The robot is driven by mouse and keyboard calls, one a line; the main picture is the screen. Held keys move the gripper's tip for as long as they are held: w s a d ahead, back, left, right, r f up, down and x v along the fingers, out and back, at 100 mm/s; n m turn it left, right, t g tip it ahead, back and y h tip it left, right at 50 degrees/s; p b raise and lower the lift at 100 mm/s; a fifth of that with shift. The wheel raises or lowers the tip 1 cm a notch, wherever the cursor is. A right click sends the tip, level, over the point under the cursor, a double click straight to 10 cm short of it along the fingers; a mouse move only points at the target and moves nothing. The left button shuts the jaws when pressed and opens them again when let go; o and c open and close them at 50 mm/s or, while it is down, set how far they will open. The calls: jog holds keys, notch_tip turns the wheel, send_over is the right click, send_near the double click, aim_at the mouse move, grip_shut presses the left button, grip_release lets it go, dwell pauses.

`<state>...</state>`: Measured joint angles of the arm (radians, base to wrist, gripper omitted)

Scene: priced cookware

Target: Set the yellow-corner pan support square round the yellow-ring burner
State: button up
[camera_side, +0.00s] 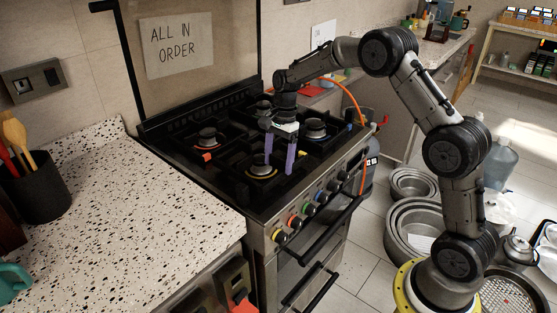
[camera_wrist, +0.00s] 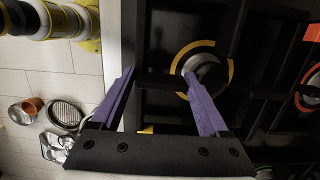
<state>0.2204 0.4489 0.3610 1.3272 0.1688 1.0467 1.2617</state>
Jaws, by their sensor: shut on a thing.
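The yellow-ring burner (camera_side: 262,168) sits at the front left of the black hob. In the wrist view its yellow ring (camera_wrist: 184,56) shows around a dark cap, partly behind one finger. My gripper (camera_side: 278,164) points down at this burner, its purple fingers on either side of a black bar. In the wrist view, the gripper (camera_wrist: 159,76) is shut on this bar (camera_wrist: 160,83), which appears to belong to the yellow-corner pan support. A small yellow patch (camera_wrist: 147,130) shows between the fingers. I cannot tell whether the support is seated or square round the burner.
Other burners stand behind and right, including a blue-ringed one (camera_side: 315,128). An orange-marked support corner (camera_side: 207,156) lies at left. Coloured knobs (camera_side: 306,208) line the oven front. The speckled worktop (camera_side: 130,215) is clear beside the hob.

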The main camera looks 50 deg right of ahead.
jog(key=shift+f, duration=0.2)
dwell(0.8)
jog(key=o, duration=1.6)
jog(key=shift+s+f, duration=0.1)
jog(key=shift+f, duration=0.05)
jog(key=shift+c, duration=0.2)
jog(key=r, duration=0.4)
jog(key=d+r, duration=0.1)
jog(key=r, duration=0.4)
jog(key=d+r, duration=0.1)
jog(key=r, duration=0.4)
